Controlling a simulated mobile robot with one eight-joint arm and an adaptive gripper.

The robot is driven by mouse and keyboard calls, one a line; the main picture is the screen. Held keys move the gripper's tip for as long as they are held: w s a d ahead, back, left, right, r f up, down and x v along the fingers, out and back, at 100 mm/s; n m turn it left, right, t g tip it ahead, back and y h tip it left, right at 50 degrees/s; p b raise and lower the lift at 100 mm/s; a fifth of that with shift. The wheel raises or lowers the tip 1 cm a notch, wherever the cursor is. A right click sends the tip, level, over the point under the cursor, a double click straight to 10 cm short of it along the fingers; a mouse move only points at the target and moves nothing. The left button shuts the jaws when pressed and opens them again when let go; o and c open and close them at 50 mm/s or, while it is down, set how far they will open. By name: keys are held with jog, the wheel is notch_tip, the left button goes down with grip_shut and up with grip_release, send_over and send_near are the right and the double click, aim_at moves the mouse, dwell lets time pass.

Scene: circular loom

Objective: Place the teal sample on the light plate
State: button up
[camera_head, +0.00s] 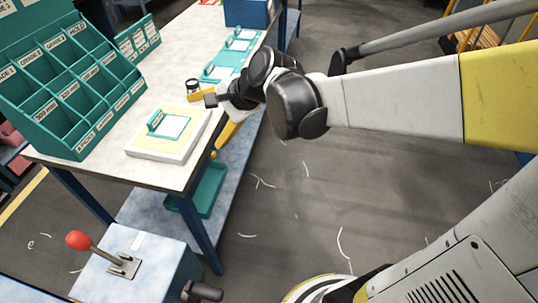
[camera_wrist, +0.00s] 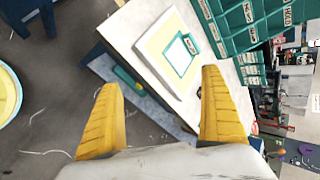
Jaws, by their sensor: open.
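The light plate (camera_head: 150,149) is a pale yellow panel with a white rim, lying on the table; it also shows in the wrist view (camera_wrist: 158,40). A teal-framed white square with a small upright teal holder, which looks like the teal sample (camera_head: 155,120), lies on the panel; it also shows in the wrist view (camera_wrist: 191,46). My gripper (camera_wrist: 160,80) has two yellow fingers spread wide with nothing between them. In the head view, my wrist is beside the table's right edge, right of the plate, and mostly hides the fingers.
A teal sorting rack (camera_head: 75,85) with labelled compartments stands left of the plate. Similar teal-framed pieces (camera_head: 240,42) lie farther back on the table. A small dark round object (camera_head: 193,85) stands behind the plate. A red-knobbed lever (camera_head: 78,240) is in front. Floor right of the table is clear.

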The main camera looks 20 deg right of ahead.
jog(key=s+d+n+h, duration=0.2)
jog(key=s+d+n, duration=0.2)
jog(key=s+n, duration=0.2)
jog(key=s+d+f+n+h, duration=0.1)
jog(key=s+d+n+h, duration=0.2)
jog(key=s, duration=0.8)
jog(key=d+n, duration=0.2)
jog(key=n, duration=0.2)
jog(key=shift+s+h, duration=0.3)
